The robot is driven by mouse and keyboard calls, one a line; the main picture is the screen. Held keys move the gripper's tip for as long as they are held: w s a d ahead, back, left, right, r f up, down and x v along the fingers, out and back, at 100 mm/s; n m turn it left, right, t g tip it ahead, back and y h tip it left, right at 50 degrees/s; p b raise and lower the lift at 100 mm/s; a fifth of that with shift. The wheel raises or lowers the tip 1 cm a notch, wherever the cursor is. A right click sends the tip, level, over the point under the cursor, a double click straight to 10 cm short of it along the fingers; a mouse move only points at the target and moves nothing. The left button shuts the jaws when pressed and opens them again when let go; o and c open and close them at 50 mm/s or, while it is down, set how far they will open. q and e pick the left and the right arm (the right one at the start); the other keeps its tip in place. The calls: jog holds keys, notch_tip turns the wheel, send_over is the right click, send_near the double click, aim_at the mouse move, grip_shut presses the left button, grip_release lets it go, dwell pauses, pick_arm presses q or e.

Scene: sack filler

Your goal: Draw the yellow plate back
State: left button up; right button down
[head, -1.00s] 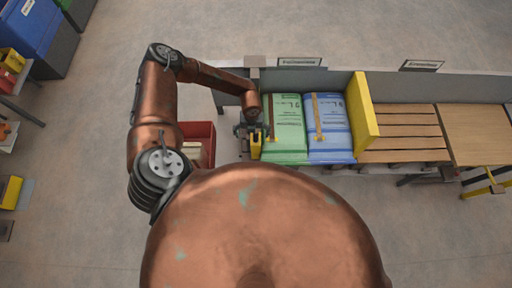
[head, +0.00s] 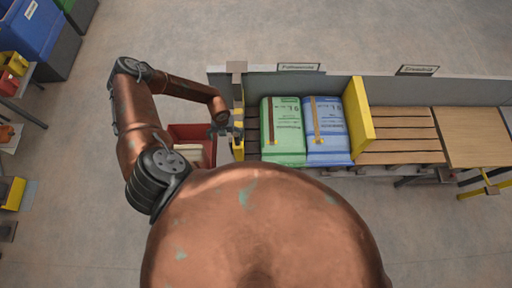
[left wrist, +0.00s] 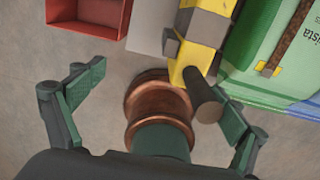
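A yellow plate (head: 239,117), seen nearly edge-on with grey parts on it, stands at the left end of the slatted bed in the head view. It also shows at the top of the left wrist view (left wrist: 209,28), with a dark rod-like handle (left wrist: 206,103) projecting from it. My left gripper (head: 222,130) is just left of the plate in the head view. In the left wrist view its fingers (left wrist: 160,105) are spread wide, with the handle between them, nearer the right finger. Whether anything touches cannot be told. My right gripper is out of view.
A green sack (head: 282,135) and a blue sack (head: 328,140) lie side by side on the bed, right of bare slats (head: 252,132). Another yellow plate (head: 359,118) stands right of the blue sack. A red bin (head: 205,133) is close behind my left gripper.

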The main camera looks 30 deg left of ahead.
pick_arm(q)
jog(key=shift+s+a, duration=0.3)
jog(key=shift+a, duration=0.15)
jog(key=shift+s+a, duration=1.2)
jog(key=shift+a, duration=0.75)
jog(key=shift+w+d+p, duration=0.8)
jog(key=shift+w+d, duration=0.55)
jog(key=shift+d, duration=0.8)
notch_tip(320, 180, up, 9)
jog(key=p, duration=0.7)
